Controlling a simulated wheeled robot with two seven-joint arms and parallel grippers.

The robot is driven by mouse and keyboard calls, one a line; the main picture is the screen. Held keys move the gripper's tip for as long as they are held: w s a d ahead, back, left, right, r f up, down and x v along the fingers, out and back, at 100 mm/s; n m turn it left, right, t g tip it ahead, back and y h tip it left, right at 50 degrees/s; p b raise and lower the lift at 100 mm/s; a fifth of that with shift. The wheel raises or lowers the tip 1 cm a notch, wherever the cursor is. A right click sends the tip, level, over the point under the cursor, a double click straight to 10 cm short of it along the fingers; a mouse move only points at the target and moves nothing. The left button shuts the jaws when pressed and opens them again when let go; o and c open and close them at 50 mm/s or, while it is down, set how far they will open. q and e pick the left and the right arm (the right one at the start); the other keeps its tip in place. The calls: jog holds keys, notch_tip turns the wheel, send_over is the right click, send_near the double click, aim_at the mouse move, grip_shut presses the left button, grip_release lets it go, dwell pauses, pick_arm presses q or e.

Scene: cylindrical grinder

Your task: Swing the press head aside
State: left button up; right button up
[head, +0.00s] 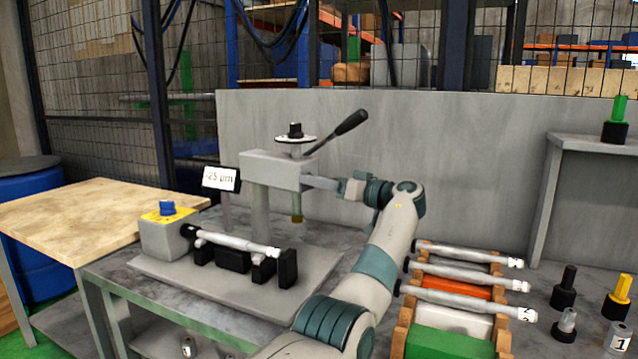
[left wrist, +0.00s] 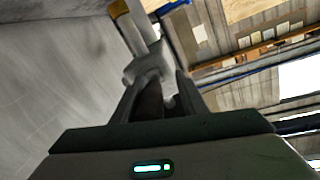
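The press head (head: 275,170) is a grey block on top of a grey column, with a round plate on top and a lever with a black handle (head: 350,122). A brass-tipped ram (head: 297,205) hangs under its right end. My left gripper (head: 318,183) is at the right end of the press head, pointing left. In the left wrist view, its two dark fingers (left wrist: 158,90) stand apart around a grey part with a dark piece, and a gap shows beside the right finger. Contact is unclear. My right gripper is out of view.
A grey shaft (head: 235,243) rests on black supports below the press. A display (head: 221,178) reads 25 µm. A wooden rack (head: 403,325) at the right holds several shafts. Black, grey and yellow pegs stand on the right. A grey panel (head: 400,130) stands behind.

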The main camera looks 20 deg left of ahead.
pick_arm(q)
jog(key=b+v, duration=0.1)
jog(key=v, duration=1.6)
jog(key=shift+d, duration=0.15)
jog(key=shift+d+f, duration=0.1)
